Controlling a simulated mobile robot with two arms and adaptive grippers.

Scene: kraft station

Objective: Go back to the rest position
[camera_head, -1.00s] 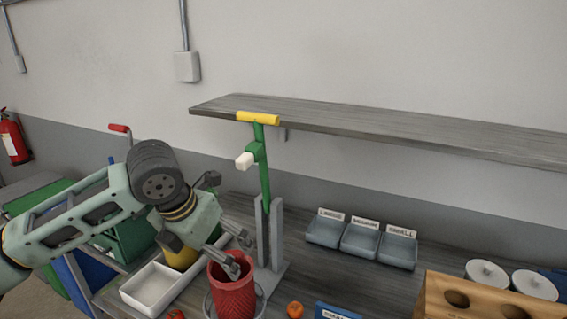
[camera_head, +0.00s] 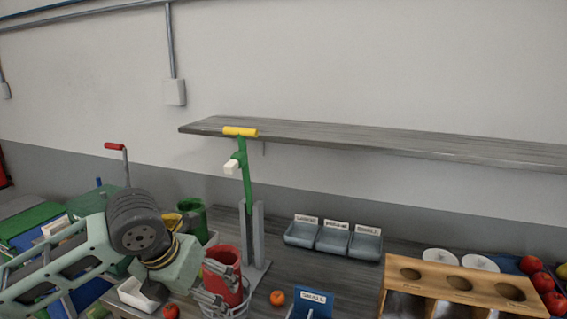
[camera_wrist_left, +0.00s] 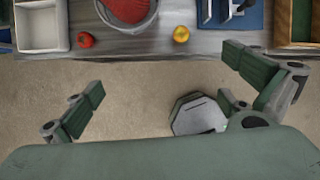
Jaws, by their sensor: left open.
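My left gripper (camera_head: 216,288) is open and empty in the head view, in front of the red cup (camera_head: 222,276). In the left wrist view its two fingers (camera_wrist_left: 165,85) are spread wide apart over the floor, at the table's front edge, with nothing between them. The red cup stands in a grey ring-like holder on the table. It shows only in part at the top of the left wrist view (camera_wrist_left: 128,8). My right gripper is not in view.
A green stand with yellow handle (camera_head: 240,132) rises behind the cup below a shelf (camera_head: 380,143). An orange fruit (camera_head: 277,297), a white tray (camera_head: 134,294), grey bins (camera_head: 333,241) and a wooden holder (camera_head: 455,283) are on the table.

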